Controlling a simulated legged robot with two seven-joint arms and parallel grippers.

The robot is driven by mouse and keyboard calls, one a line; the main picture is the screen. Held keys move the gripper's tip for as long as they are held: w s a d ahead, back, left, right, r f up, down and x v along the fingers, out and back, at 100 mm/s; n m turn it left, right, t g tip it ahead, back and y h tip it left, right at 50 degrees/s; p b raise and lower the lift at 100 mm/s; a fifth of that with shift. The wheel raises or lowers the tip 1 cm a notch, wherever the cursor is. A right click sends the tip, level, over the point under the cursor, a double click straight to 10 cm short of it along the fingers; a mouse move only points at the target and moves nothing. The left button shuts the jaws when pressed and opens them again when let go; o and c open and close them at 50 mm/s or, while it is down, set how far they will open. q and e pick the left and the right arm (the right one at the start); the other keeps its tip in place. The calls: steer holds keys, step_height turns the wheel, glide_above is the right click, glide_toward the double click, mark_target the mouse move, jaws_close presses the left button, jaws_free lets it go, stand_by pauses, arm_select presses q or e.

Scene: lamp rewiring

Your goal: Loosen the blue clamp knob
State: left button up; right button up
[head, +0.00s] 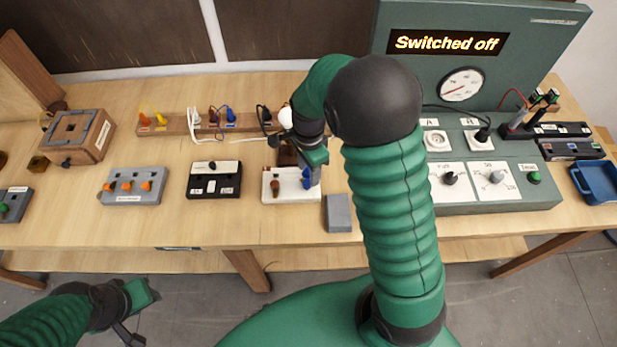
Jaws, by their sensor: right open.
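The blue clamp knob (325,180) stands at the right end of a white base plate (292,196) near the front middle of the table. My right gripper (314,176) reaches down over it from behind my green arm and is open. Its fingers are at the blue knob and partly hide it; I cannot tell whether they touch it. A brown knob (275,188) stands on the left part of the same plate. My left gripper (143,312) hangs low at the bottom left, in front of the table and far from the knob; its jaw opening is unclear.
A grey block (338,213) lies just right of the plate. A black-and-white switch box (213,180) and a grey box with orange levers (133,186) stand to the left. A tool rail (178,125) lies behind. A green test panel (500,208) reading "Switched off" fills the right.

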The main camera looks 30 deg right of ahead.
mark_target(308, 181)
step_height(308, 181, down, 3)
steer(key=shift+a+f, duration=0.35)
steer(key=shift+f, duration=0.25)
steer(key=shift+d, duration=0.15)
jaws_close()
